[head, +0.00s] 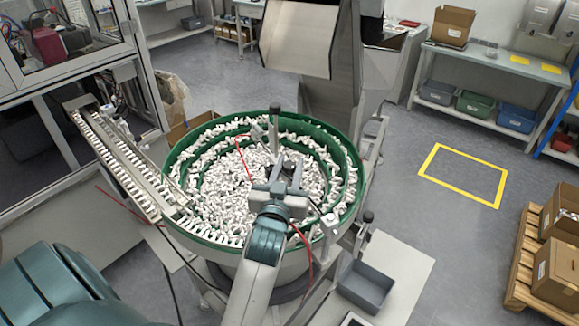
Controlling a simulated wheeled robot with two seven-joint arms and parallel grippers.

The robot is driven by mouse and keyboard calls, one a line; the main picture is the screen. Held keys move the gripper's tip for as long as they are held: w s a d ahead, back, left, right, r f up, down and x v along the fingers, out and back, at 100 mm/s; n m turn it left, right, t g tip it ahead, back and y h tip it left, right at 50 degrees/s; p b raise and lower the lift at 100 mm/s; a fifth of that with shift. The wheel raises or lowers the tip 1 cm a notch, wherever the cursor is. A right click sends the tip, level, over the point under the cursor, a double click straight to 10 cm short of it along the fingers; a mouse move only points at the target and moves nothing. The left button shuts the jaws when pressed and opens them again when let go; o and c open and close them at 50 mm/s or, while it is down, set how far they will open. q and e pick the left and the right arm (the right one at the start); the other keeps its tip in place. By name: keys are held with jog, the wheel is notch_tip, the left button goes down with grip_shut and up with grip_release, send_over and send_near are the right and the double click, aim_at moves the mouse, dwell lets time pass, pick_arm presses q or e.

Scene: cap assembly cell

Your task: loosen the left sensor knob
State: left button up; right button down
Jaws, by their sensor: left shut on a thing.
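The bowl feeder (356,160) has a green-lined rim and spiral track filled with small white caps. The left sensor (257,133) is on a dark-topped post (275,122) over the far part of the bowl, with a red cable. My left gripper (287,168) reaches over the middle of the bowl, just below and in front of this post in the picture. It is shut on the left sensor knob, which its fingers mostly hide. A second sensor (329,221) sits at the near right rim beside another dark-topped post (367,217). My right gripper is not seen.
A cap-filled linear track (125,165) leaves the bowl to the left, by a framed enclosure. A steel hopper chute (300,38) stands behind the bowl. A grey bin (365,287) sits at the near right. Cartons on a pallet (520,265) stand farther right; the yellow-marked floor is clear.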

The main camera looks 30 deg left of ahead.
pick_arm(q)
jog(key=shift+r, duration=0.15)
jog(key=o, duration=1)
jog(key=shift+o, duration=0.2)
jog(key=shift+w, duration=0.1)
jog(key=shift+f, duration=0.2)
